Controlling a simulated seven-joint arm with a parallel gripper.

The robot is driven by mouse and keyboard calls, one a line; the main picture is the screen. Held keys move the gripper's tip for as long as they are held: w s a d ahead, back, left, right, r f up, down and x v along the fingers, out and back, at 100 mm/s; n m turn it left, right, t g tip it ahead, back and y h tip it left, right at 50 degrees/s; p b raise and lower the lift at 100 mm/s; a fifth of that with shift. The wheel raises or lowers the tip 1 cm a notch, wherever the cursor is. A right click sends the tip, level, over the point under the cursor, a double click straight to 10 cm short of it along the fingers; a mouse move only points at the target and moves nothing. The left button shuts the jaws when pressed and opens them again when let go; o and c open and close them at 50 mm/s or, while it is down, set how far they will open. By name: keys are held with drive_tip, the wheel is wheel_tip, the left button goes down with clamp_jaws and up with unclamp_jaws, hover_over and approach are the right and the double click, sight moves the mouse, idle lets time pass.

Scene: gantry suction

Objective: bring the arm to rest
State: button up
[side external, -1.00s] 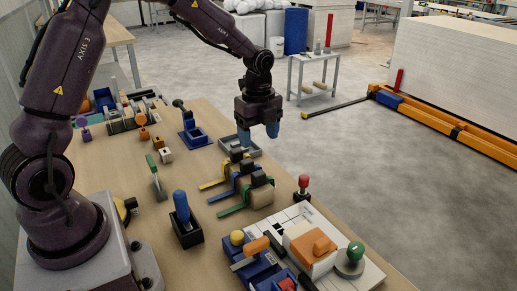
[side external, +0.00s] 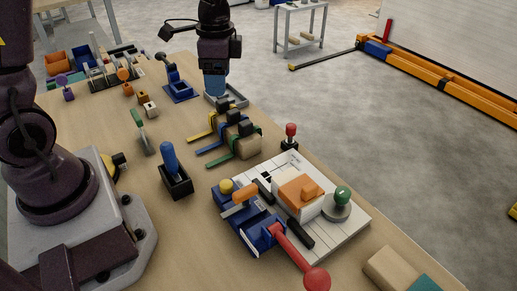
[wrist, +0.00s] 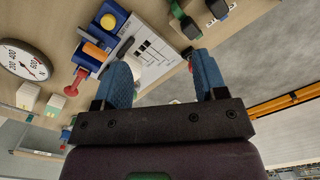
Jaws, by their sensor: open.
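My gripper (side external: 215,84) hangs with its blue fingers down over the far right part of the wooden table, in front of or above a shallow grey tray (side external: 236,100). The exact height gap cannot be told. In the side view the fingers overlap each other. In the wrist view my gripper (wrist: 160,62) shows two blue textured fingers standing well apart, with nothing held between them. The arm's upper part is cut off by the top of the side view.
Colored clamps (side external: 232,135) stand close in front of my gripper. A blue fixture (side external: 180,88) is to its left. A white board (side external: 335,230) with an orange block and a red-handled lever (side external: 300,257) lies nearer. Open floor (side external: 340,110) is beyond the table's right edge.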

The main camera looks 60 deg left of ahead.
drive_tip(key=s+d+r+n+t, duration=0.3)
drive_tip(key=s+r, duration=0.3)
drive_tip(key=s, duration=0.1)
drive_tip(key=s+d+r+n+t, duration=0.2)
drive_tip(key=s+d+r+n, duration=0.1)
drive_tip(key=s+r, duration=0.3)
drive_tip(key=shift+s+r+n+t, duration=0.15)
drive_tip(key=shift+s+n+t, duration=0.25)
drive_tip(key=shift+s+n, duration=0.25)
